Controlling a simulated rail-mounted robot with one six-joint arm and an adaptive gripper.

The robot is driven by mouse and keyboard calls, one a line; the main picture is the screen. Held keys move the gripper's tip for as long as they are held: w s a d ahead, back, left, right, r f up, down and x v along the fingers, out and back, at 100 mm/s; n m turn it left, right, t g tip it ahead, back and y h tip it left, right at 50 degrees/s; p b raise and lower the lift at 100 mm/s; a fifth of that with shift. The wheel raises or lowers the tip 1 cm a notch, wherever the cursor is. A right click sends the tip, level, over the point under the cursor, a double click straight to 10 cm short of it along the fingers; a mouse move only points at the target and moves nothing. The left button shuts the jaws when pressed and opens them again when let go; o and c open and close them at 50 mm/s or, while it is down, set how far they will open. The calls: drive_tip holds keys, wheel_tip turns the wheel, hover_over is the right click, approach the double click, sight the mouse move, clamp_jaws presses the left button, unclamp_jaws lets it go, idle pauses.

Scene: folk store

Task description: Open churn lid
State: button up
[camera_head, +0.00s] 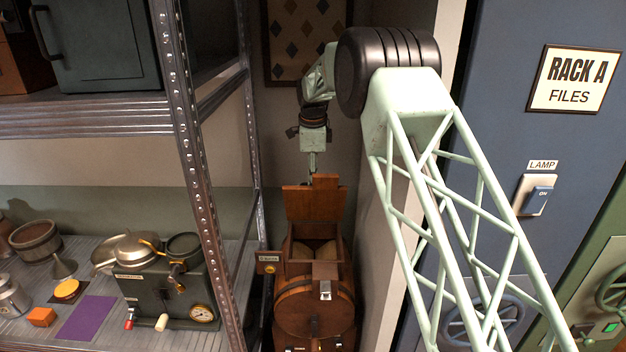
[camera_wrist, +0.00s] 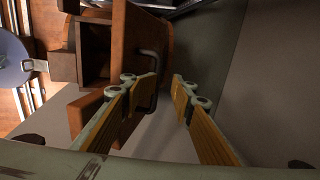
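The wooden churn (camera_head: 314,302) stands on the floor between the shelf and the wall. Its lid (camera_head: 314,204) stands raised at the back, and the box-like opening in front of it is uncovered. My gripper (camera_head: 312,172) is just above the lid's upper edge; its fingers are small and hard to make out there. In the wrist view my gripper (camera_wrist: 165,88) has its two fingers well apart. The lid (camera_wrist: 127,50) shows with a dark curved handle (camera_wrist: 153,75) close to the left finger and partly covered by it. I cannot tell if they touch.
A metal shelf (camera_head: 180,130) stands close at the left, holding pots, a purple sheet (camera_head: 86,318) and a dark device with a gauge (camera_head: 170,290). A small sign (camera_head: 268,262) sits beside the churn. Blue cabinets (camera_head: 500,110) and a pale wall edge (camera_head: 385,250) bound the right.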

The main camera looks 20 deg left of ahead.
drive_tip(key=shift+f, duration=0.4)
drive_tip(key=shift+r, duration=0.85)
wheel_tip(320, 180, up, 11)
drive_tip(key=s, duration=0.2)
drive_tip(key=shift+s+d+f, duration=0.15)
drive_tip(key=shift+d, duration=0.25)
drive_tip(key=shift+c, duration=0.2)
